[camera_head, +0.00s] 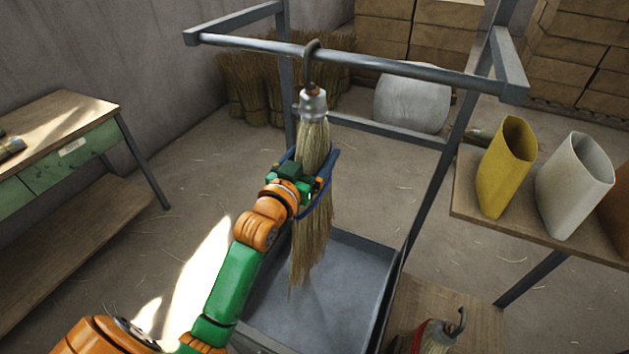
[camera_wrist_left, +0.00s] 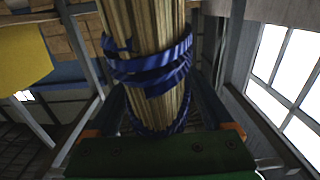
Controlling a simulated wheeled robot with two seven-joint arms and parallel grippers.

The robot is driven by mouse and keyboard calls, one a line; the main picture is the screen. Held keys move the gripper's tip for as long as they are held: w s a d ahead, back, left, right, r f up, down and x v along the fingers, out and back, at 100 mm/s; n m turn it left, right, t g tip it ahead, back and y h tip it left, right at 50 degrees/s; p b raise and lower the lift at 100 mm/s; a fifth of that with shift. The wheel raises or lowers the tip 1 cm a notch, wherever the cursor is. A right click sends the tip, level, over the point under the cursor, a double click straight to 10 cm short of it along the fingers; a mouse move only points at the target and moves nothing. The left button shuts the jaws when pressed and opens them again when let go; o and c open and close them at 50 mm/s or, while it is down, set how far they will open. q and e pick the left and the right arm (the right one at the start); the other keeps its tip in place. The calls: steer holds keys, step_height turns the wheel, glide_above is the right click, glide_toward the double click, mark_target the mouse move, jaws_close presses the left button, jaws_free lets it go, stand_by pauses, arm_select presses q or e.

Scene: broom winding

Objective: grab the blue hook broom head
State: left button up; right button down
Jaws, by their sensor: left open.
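The blue-bound broom head (camera_head: 316,228) hangs upright by its dark hook from the rack's top bar, with straw bristles and a silver cap. My left gripper (camera_head: 312,168) is at its upper middle, fingers spread on either side of the straw. In the left wrist view the broom head (camera_wrist_left: 145,30) stands close in front of the palm, with blue cord wound around it between my open fingers (camera_wrist_left: 160,105). I cannot tell whether the fingers touch the straw. My right gripper is not in view.
The grey metal rack (camera_head: 430,75) frames the broom head, with a grey tray (camera_head: 350,262) below. A red-bound broom head (camera_head: 437,338) is at the lower right. Yellow (camera_head: 505,170) and white (camera_head: 572,185) containers stand on the right shelf. A green-drawer table (camera_head: 65,125) is at left.

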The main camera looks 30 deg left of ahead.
arm_select(q)
steer(key=shift+s+r, duration=0.1)
steer(key=shift+s, duration=0.15)
steer(key=shift+c, duration=1.3)
steer(key=shift+s, duration=0.1)
steer(key=c, duration=0.4)
jaws_close()
